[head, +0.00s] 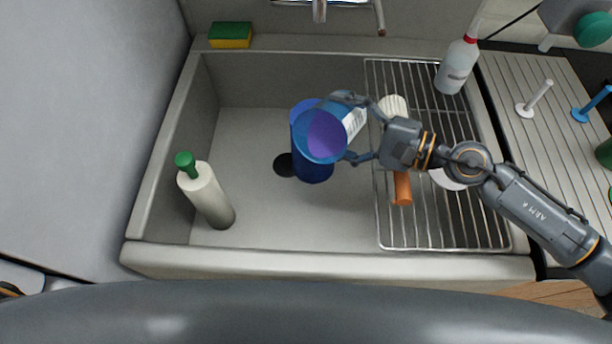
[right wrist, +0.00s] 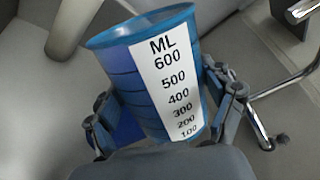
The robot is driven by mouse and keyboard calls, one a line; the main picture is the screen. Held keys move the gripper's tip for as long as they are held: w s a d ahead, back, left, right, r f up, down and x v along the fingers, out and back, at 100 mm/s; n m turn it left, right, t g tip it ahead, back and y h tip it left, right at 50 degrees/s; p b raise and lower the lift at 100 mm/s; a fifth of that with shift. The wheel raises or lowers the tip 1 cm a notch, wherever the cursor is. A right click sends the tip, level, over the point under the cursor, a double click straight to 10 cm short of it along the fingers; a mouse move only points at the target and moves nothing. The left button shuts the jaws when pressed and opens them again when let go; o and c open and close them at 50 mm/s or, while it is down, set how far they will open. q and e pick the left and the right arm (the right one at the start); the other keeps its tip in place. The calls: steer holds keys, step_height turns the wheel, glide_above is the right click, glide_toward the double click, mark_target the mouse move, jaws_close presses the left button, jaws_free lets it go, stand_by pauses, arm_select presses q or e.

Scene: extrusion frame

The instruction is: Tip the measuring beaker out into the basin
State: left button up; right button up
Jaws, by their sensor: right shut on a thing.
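The measuring beaker (head: 322,135) is blue and translucent, with a white scale label that reads up to 600 ML in the right wrist view (right wrist: 168,85). My left gripper is not in view.
A white bottle with a green top (head: 207,197) stands at the basin's left. A sponge (head: 230,36) sits on the back rim. The basin's front middle is clear.

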mark_target(349, 136)
steer(key=shift+s+a+r+n+p, duration=0.1)
steer(key=shift+r+n+p, duration=0.5)
steer(key=shift+n+p, duration=0.15)
stand_by(0.7)
steer(key=shift+s+a+f+n+t, duration=0.2)
steer(key=shift+s+a+n+t, duration=0.15)
steer(key=shift+s+n, duration=0.4)
stand_by(1.1)
steer(key=shift+s+a+r+n+p, duration=0.15)
steer(key=shift+s+r+n+p, duration=0.3)
steer(key=shift+n+p, duration=0.45)
stand_by(0.9)
steer(key=shift+w, duration=0.1)
